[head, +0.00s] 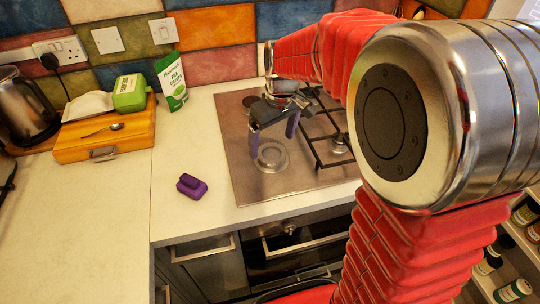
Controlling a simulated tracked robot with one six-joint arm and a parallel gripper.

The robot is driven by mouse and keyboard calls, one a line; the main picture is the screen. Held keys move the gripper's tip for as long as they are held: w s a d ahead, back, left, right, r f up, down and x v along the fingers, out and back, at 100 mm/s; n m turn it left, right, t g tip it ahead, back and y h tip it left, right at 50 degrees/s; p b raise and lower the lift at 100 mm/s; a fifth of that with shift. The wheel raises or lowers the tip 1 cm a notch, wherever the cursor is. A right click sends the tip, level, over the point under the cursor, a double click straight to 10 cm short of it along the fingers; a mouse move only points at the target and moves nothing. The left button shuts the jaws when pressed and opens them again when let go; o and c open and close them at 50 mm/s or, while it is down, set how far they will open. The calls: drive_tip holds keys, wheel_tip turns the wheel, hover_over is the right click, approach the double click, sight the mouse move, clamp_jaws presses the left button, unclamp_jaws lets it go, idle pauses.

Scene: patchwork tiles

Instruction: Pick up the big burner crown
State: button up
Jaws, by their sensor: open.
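A round grey burner piece with ring shapes (271,158), which looks like the big burner crown, lies at the front left of the steel hob (245,190). My gripper (273,137) is above the hob, pointing down, with its two purple-tipped fingers spread apart and nothing seen between them. The fingers show just above and behind the burner piece in the picture. I cannot tell how high they are over it or whether the left finger touches it.
A black pan support (318,140) covers the hob's right side, around another burner (339,146). A purple object (191,187) lies on the worktop left of the hob. The front left worktop is clear.

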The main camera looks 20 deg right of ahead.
sight(271, 154)
drive_tip(key=shift+w+f, duration=0.15)
drive_tip(key=shift+f, duration=1)
drive_tip(key=shift+w+f, duration=0.15)
drive_tip(key=shift+f, duration=0.95)
drive_tip(key=shift+c, duration=0.6)
drive_tip(key=c, duration=1.1)
